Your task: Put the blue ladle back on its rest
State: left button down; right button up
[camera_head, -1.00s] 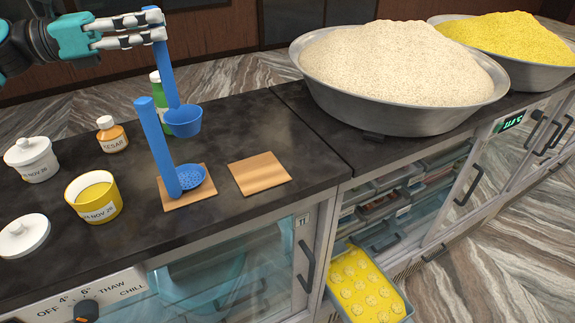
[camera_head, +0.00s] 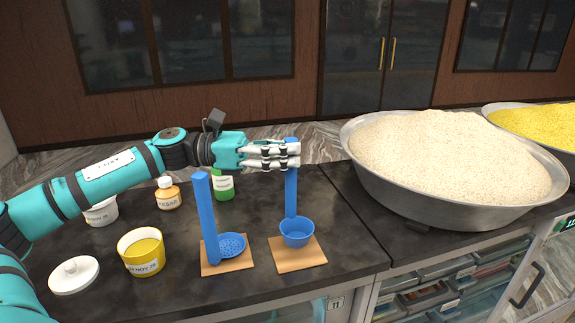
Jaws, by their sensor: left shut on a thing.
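The blue ladle (camera_head: 297,232) has a deep round cup and an upright flat handle. My left gripper (camera_head: 292,155) is shut on the top of its handle. The cup appears over the right wooden rest (camera_head: 311,259); I cannot tell whether it touches the wood. A second blue tool, a perforated skimmer (camera_head: 207,218), stands upright on the left wooden rest (camera_head: 240,265), to the left of the ladle. My right gripper is not in view.
A yellow tub (camera_head: 140,262), a white lid (camera_head: 74,275), a kesar bottle (camera_head: 168,196) and a green bottle (camera_head: 224,187) stand on the dark counter (camera_head: 180,288). A large metal bowl (camera_head: 440,212) of pale grains is at right. Bare counter lies right of the rests.

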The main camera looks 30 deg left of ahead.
pick_arm(q)
notch_tip(320, 180, down, 2)
jog(key=shift+a+f, duration=0.1)
jog(key=shift+f, duration=0.05)
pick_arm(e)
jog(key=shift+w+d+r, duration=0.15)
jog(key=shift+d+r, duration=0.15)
pick_arm(q)
jog(key=shift+f, duration=0.15)
jog(key=c, duration=1.2)
grip_release()
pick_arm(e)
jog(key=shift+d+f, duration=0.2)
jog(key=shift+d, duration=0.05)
